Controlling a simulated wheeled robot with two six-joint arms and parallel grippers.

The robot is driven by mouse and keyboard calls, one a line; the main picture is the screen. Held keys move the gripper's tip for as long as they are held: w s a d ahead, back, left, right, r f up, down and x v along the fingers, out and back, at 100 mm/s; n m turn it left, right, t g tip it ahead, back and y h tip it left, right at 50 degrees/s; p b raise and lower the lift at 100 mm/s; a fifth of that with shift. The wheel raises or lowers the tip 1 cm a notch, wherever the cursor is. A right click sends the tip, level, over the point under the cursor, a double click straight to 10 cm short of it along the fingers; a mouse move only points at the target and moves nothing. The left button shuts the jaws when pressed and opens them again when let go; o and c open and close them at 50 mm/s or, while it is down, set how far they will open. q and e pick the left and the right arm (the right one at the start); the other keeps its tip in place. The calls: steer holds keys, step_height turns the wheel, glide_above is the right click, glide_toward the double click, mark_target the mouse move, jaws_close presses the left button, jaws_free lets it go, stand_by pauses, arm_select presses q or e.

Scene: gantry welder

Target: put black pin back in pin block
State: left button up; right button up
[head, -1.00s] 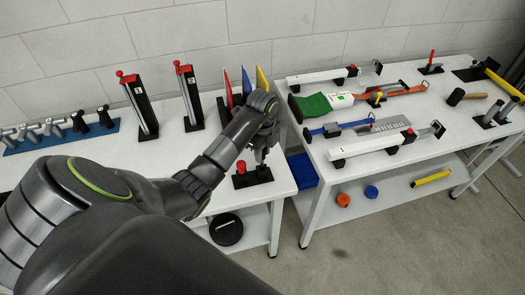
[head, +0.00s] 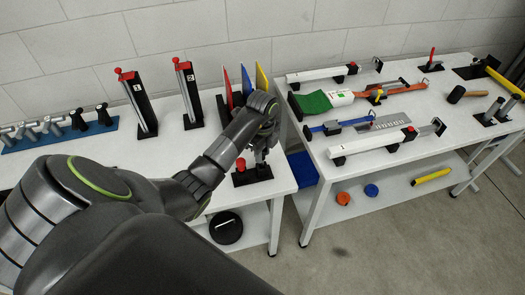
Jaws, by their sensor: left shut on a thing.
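The pin block (head: 252,178) is a small black base near the front right corner of the left table. A red pin (head: 241,165) stands upright in its left part. My left gripper (head: 262,158) points down over the right part of the block, its fingers shut on a dark piece that looks like the black pin (head: 263,169). The fingers and the block's dark colour hide most of it, so I cannot tell how deep it sits. My right gripper is not in view.
Behind the gripper stand red, blue and yellow upright plates (head: 262,80) and two black posts with red tops (head: 187,92). A blue rack (head: 60,138) with several handles is at left. The right table (head: 400,165) holds tools, with a gap between the tables.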

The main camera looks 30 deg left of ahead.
arm_select(q)
steer(key=shift+f+b, duration=1.25)
steer(key=shift+f, duration=0.55)
steer(key=o, duration=1)
steer(key=shift+r, duration=0.15)
steer(key=shift+o, duration=0.2)
